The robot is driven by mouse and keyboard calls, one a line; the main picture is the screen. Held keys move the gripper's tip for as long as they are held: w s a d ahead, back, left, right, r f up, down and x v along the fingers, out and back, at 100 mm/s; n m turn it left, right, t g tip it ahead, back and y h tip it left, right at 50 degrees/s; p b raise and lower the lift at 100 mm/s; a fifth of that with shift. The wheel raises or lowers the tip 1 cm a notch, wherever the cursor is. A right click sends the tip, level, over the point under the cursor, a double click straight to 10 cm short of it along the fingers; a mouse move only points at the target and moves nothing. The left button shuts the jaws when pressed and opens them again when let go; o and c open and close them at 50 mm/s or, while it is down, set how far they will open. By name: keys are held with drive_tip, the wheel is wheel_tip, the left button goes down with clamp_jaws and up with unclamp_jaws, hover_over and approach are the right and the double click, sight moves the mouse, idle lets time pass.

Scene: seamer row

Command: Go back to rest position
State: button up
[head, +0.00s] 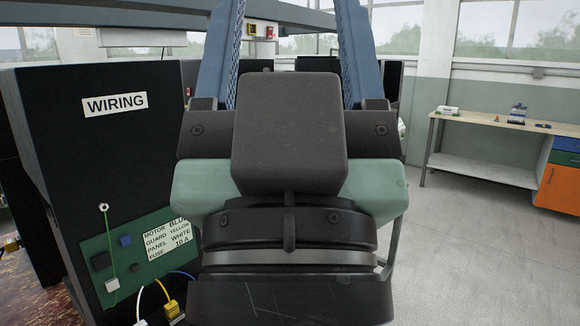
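My own arm fills the middle of the head view, with dark housings, a green-grey section and blue uprights behind it. It hides what lies straight ahead. My gripper does not show in this view, so I cannot see whether it holds anything. To the left stands a black cabinet (140,190) with a white "WIRING" label (115,104).
A green panel (136,256) with a wiring chart (167,236) sits low on the cabinet, with loose cables and a yellow connector (172,309) below. A workbench (485,118) with coloured drawers (562,172) stands at right. The grey floor (480,260) before it is clear.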

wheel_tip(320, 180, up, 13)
drive_tip(key=p, duration=1.1)
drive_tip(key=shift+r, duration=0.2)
